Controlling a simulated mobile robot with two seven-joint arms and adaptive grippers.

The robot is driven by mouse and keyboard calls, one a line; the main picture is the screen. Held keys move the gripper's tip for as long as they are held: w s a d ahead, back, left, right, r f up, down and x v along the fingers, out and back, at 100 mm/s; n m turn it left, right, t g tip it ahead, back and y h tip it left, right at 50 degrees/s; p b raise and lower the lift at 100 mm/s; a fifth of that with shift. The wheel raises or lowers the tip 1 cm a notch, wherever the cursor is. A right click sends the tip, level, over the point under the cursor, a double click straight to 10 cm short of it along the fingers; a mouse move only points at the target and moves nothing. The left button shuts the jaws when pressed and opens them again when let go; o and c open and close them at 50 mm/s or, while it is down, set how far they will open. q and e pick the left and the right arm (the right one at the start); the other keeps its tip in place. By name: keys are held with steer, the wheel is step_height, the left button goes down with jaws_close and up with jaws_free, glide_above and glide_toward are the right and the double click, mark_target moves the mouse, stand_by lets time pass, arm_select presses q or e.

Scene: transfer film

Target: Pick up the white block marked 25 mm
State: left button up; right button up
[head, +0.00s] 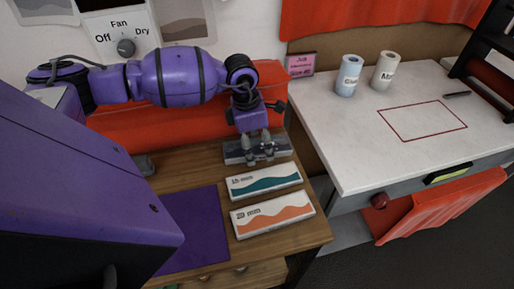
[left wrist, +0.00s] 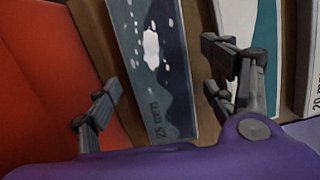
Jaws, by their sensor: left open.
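The block marked 25 mm (head: 235,153) lies on the wooden table, the farthest of three blocks in a column. Its top carries a grey and dark blue picture with pale patches. In the left wrist view the block (left wrist: 150,45) runs between my fingers, its "25 mm" lettering readable near the palm. My left gripper (head: 257,147) points down over the block, and its fingers hide part of it in the head view. The same gripper (left wrist: 160,84) is open, one finger on each side of the block. I cannot tell if the fingers touch it. My right gripper is not in view.
A teal-patterned block (head: 265,182) and an orange-patterned 20 mm block (head: 273,213) lie nearer on the table. A purple mat (head: 195,230) is left of them. A red cloth (head: 190,122) hangs behind. A white counter (head: 360,140) with two jars is at the right.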

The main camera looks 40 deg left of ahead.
arm_select(q)
steer(key=c, duration=1.3)
steer(key=shift+r, duration=0.1)
steer(key=shift+c, duration=0.2)
